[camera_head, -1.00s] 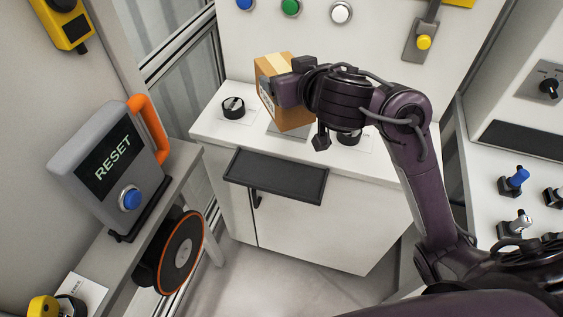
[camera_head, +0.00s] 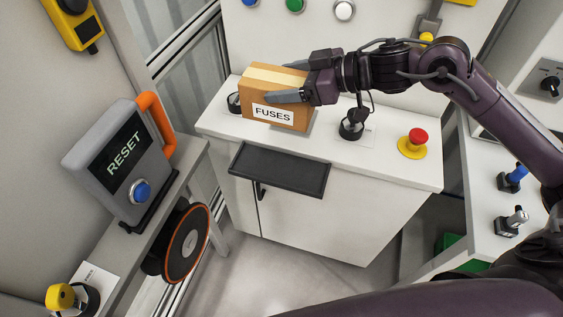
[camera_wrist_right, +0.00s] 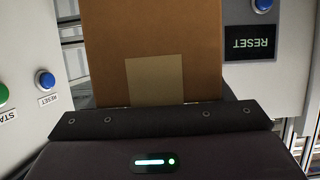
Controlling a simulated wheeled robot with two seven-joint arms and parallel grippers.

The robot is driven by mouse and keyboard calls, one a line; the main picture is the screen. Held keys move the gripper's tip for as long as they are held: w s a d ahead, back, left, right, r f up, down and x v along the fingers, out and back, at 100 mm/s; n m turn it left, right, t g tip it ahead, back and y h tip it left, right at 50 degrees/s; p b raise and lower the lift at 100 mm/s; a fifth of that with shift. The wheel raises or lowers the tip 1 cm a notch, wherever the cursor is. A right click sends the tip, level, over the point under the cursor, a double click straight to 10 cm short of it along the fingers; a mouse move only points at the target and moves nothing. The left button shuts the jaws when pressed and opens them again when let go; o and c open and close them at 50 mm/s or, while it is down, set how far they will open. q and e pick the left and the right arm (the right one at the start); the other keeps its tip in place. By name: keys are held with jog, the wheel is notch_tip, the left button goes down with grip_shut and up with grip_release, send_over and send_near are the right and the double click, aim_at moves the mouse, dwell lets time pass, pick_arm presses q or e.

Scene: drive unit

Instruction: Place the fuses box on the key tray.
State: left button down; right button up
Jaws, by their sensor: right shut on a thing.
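The fuses box (camera_head: 265,102) is a brown carton with a pale tape strip on top and a white FUSES label facing the front. My right gripper (camera_head: 288,82) comes from the right and is shut on it, one finger across its front face. The box is at the back of the white cabinet top; I cannot tell if it touches the surface. In the right wrist view the box (camera_wrist_right: 150,45) fills the middle, beyond the gripper. The key tray (camera_head: 280,172) is the black shallow tray on the cabinet's front edge, empty, in front of the box. My left gripper is not in view.
Black rotary knobs (camera_head: 351,128) flank the box on the cabinet top. A red mushroom button (camera_head: 417,138) stands further right. A grey RESET unit (camera_head: 118,160) with an orange handle stands at the left. The space above the tray is clear.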

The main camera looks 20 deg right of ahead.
jog(key=shift+f+p, duration=1.8)
jog(key=shift+f, duration=8.15)
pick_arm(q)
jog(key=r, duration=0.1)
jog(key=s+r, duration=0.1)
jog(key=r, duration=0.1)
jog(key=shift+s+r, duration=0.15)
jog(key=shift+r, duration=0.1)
pick_arm(e)
jog(key=o, duration=1.2)
jog(key=shift+f, duration=0.1)
jog(key=shift+c, duration=0.2)
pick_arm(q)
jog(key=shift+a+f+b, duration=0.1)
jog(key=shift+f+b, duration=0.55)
pick_arm(e)
jog(key=v, duration=1.2)
